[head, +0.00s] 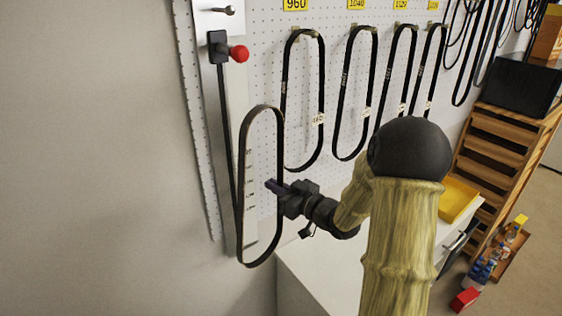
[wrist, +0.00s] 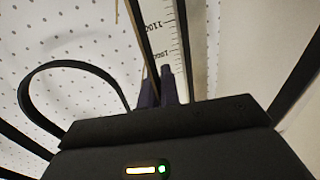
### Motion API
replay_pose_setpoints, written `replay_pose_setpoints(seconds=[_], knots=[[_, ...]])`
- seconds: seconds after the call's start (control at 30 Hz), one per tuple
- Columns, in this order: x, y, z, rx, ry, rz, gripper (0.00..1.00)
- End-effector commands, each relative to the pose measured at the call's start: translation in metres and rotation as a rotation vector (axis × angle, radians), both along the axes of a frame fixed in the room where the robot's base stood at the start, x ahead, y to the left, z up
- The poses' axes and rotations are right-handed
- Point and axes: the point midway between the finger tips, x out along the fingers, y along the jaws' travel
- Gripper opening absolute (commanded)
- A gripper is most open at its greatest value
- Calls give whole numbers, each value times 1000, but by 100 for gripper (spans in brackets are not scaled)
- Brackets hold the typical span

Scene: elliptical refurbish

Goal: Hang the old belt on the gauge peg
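The old belt, a thin black loop (head: 243,215), hangs upright in the air in front of the gauge strip in the head view. My gripper (head: 272,186) is at the loop's right strand, about mid-height, and appears shut on it; the exact grip is small. In the wrist view my gripper's dark fingers (wrist: 161,88) are close together, with black strands running near them. The metal gauge peg (head: 229,10) sticks out near the top of the white gauge strip (head: 207,22), well above the belt. The belt is apart from it.
A black slider (head: 217,46) with a red knob (head: 239,53) sits on the gauge below the peg. Several belts hang on the pegboard to the right, the nearest belt (head: 286,90) close beside the held loop. A white cabinet (head: 310,275) stands below. Bare wall lies left.

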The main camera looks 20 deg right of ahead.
Motion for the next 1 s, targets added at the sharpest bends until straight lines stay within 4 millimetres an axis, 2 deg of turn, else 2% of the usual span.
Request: replay_pose_setpoints(seconds=[0.03, 0.1, 0.5, 0.7, 1.0], knots=[[3, 2, -19, 8, 8, 0, 0], [5, 4, -42, 8, 8, -4, 0], [0, 15, -160, 10, 11, -141, 0], [-10, 18, -206, 9, 11, -253, 0], [-30, 24, -263, 7, 10, -426, 0]])
